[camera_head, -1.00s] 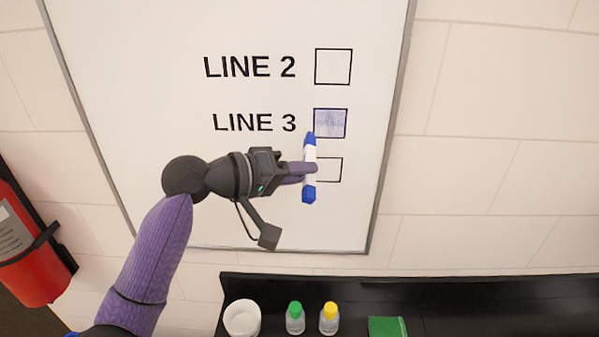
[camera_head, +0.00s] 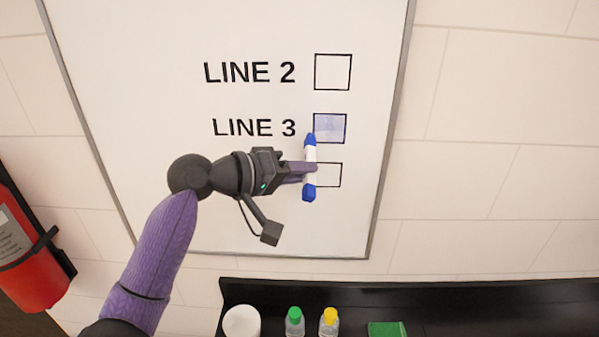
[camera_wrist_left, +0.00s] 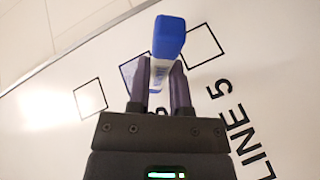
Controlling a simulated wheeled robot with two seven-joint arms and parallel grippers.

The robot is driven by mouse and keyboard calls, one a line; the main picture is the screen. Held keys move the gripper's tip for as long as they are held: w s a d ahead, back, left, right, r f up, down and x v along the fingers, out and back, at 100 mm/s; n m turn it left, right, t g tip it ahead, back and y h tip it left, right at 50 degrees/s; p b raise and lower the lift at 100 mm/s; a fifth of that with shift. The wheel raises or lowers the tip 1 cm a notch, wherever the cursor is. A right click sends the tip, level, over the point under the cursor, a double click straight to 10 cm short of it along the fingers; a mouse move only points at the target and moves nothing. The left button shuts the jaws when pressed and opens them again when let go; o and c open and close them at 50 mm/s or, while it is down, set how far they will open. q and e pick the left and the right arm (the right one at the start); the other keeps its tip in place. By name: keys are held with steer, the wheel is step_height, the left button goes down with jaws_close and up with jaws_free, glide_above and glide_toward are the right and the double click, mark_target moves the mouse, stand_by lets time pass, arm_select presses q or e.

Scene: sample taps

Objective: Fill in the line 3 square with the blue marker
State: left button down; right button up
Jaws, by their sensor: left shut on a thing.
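The whiteboard (camera_head: 160,60) shows the LINE 2 square (camera_head: 333,72) empty and white. The LINE 3 square (camera_head: 329,129) below it is filled with pale blue-violet. My left gripper (camera_head: 308,168) is shut on the blue marker (camera_head: 310,180), which has a white body and blue ends and stands nearly upright in the head view. The marker's upper end is at the lower left corner of the LINE 3 square; I cannot tell whether it touches the board. The left wrist view also shows the marker (camera_wrist_left: 169,38) between the fingers. My right gripper is not in view.
A lower square (camera_head: 330,175) is partly behind the marker, its label hidden by my arm. A black shelf (camera_head: 500,305) below holds a white cup (camera_head: 241,321), a green-capped bottle (camera_head: 294,322), a yellow-capped bottle (camera_head: 329,322) and a green item (camera_head: 386,329). A red extinguisher (camera_head: 30,255) hangs left.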

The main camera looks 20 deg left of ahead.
arm_select(q)
steer(key=d+p, duration=0.1)
steer(key=d, duration=0.1)
steer(key=shift+w+d+r+p, duration=0.15)
steer(key=shift+w+d+p, duration=0.15)
steer(key=shift+p, duration=0.1)
steer(key=shift+w+d+r+p, duration=0.25)
steer(key=shift+d+p, duration=0.4)
steer(key=shift+p, duration=0.5)
steer(key=shift+w+d+r+p, duration=0.15)
steer(key=shift+d+r+p, duration=0.2)
steer(key=shift+d+p, duration=0.55)
steer(key=shift+w+d+r+p, duration=0.25)
steer(key=shift+d+p, duration=0.2)
steer(key=shift+p, duration=0.9)
